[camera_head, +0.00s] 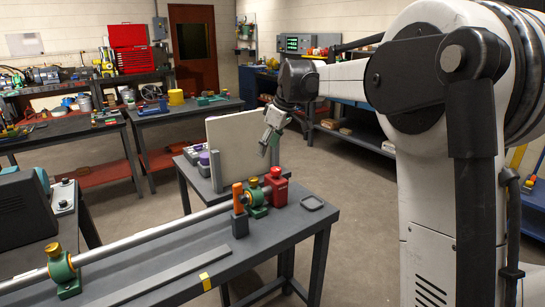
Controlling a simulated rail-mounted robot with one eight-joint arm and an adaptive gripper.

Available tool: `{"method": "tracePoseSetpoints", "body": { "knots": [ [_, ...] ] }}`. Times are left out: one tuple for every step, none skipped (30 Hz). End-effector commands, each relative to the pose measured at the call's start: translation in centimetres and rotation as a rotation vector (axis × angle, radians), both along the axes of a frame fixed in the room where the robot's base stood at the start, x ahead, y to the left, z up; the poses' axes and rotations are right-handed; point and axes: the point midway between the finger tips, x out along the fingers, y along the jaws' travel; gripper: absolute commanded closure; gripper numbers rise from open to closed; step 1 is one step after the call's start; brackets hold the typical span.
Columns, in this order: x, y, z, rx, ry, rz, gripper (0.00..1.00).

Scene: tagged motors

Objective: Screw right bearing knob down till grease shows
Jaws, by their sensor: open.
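The right bearing (257,198) is a green housing on the long silvery shaft (160,231), near the shaft's right end. Its brass-coloured knob (254,184) sits upright on top. No grease is discernible around it at this size. A similar left bearing (65,276) carries its own brass-coloured knob (55,251). My gripper (266,152) is open and empty. It hangs pointing down in the air, above and a little right of the right bearing in the picture, apart from the knob.
A red container (276,188) stands close right of the right bearing, and an orange-topped grey piece (238,198) close left. A dark shallow tray (312,203) lies at the bench's right corner. A pale upright panel (244,143) stands behind, near my gripper.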

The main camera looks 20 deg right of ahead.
Motion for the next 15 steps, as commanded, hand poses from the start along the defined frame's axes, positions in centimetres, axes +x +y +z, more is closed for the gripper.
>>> {"method": "tracePoseSetpoints", "body": {
  "knots": [
    [-0.8,0.1,0.0,-0.001,-0.001,-0.012,0.49],
    [-1.1,0.2,0.1,-0.001,-0.002,-0.02,0.49],
    [-1.7,0.3,0.2,-0.002,-0.003,-0.029,0.49],
    [-2.0,0.3,0.2,-0.003,-0.005,-0.039,0.49],
    [-2.4,0.4,0.3,-0.003,-0.007,-0.046,0.49],
    [-2.9,0.4,0.4,-0.004,-0.008,-0.057,0.49],
    [-3.3,0.5,0.4,-0.004,-0.01,-0.065,0.49],
    [-3.7,0.5,0.5,-0.003,-0.01,-0.073,0.49],
    [-4.2,0.6,0.5,-0.003,-0.012,-0.083,0.49],
    [-4.6,0.7,0.6,-0.003,-0.013,-0.09,0.49],
    [-5.0,0.7,0.6,-0.003,-0.015,-0.098,0.49],
    [-5.4,0.8,0.6,-0.003,-0.016,-0.107,0.49],
    [-5.8,0.8,0.7,-0.003,-0.017,-0.112,0.49],
    [-6.1,0.9,0.7,-0.003,-0.019,-0.119,0.49],
    [-6.4,0.9,0.7,-0.003,-0.02,-0.127,0.49]
  ]
}}
